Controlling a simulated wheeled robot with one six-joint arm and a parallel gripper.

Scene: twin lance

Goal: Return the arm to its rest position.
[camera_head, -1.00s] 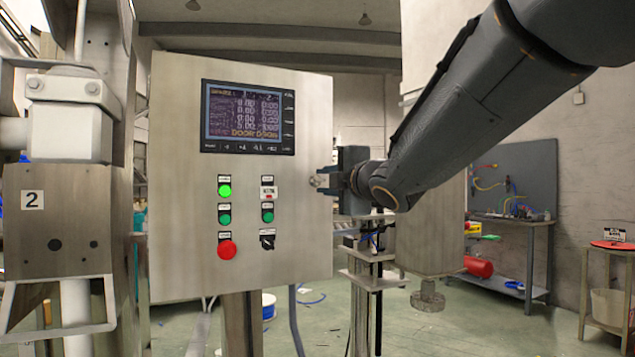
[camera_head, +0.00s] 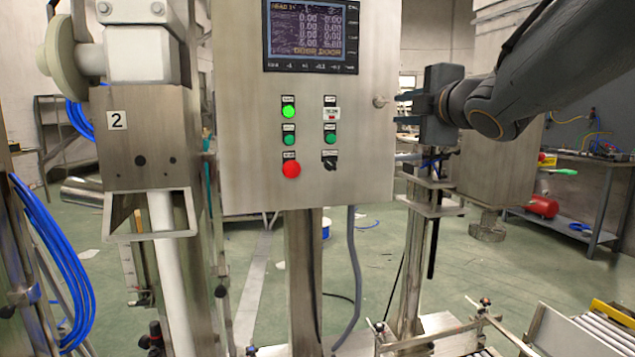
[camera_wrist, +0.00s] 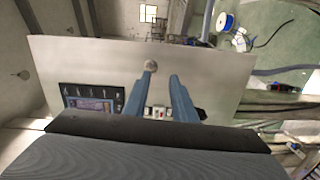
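My arm (camera_head: 560,65) reaches in from the upper right in the head view, bent at the wrist. My gripper (camera_head: 400,122) points left, just right of the control cabinet's edge. In the wrist view its two blue-grey fingers (camera_wrist: 162,72) stand apart with nothing between them, and the cabinet face shows behind. The steel control cabinet (camera_head: 350,180) has a lit screen (camera_head: 310,36), a glowing green button (camera_head: 289,112) and a red button (camera_head: 291,170). A small round knob or latch (camera_head: 380,101) sits at its right edge, near the fingertips; I cannot tell whether they touch it.
A steel machine column marked 2 (camera_head: 145,150) stands left of the cabinet, with blue hoses (camera_head: 50,250) beside it. A steel post (camera_head: 412,260) stands below my gripper. A conveyor (camera_head: 590,335) lies at the lower right. Green floor (camera_head: 385,275) shows between them.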

